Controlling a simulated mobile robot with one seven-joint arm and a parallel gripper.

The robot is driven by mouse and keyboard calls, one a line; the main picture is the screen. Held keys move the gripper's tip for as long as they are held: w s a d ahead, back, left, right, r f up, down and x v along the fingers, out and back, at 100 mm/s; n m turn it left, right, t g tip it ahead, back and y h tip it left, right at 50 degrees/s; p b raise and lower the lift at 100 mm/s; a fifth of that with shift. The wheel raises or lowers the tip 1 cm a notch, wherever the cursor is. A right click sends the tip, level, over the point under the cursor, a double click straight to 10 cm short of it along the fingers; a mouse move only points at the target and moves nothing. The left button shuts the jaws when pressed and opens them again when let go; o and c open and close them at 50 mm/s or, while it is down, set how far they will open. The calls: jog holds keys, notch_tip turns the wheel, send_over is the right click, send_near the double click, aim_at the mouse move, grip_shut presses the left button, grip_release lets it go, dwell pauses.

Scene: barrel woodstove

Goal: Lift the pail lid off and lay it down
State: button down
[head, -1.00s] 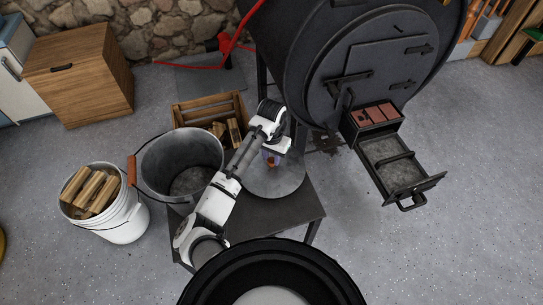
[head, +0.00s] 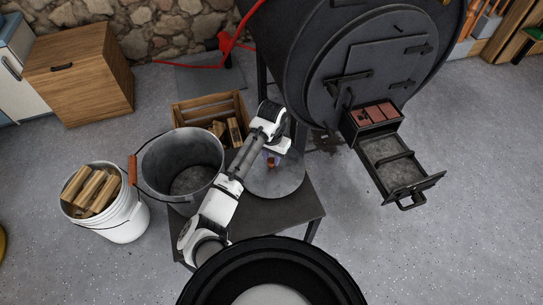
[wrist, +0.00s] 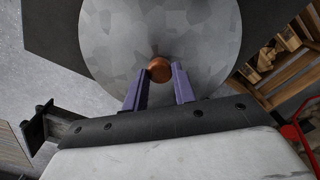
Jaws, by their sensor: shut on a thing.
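The pail lid (head: 282,187) is a round grey galvanized disc with a copper-coloured knob (wrist: 159,69). It is level over the right part of a dark table (head: 250,211), beside the pail; I cannot tell whether it touches the tabletop. My gripper (head: 270,162) is shut on the knob from above, with its two purple fingers on either side of it in the wrist view (wrist: 160,76). The grey metal pail (head: 181,150) stands open to the left of the lid, and its inside shows empty.
A white bucket of split wood (head: 119,222) stands at the left. A wooden crate (head: 207,105) with wood is behind the table. The barrel stove (head: 310,60) and its pulled-out ash drawer (head: 395,165) are at the right.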

jog(key=shift+f, duration=0.75)
jog(key=c, duration=1.1)
grip_release()
jog(key=shift+o, duration=0.2)
notch_tip(320, 180, up, 14)
jog(key=shift+p, duration=0.4)
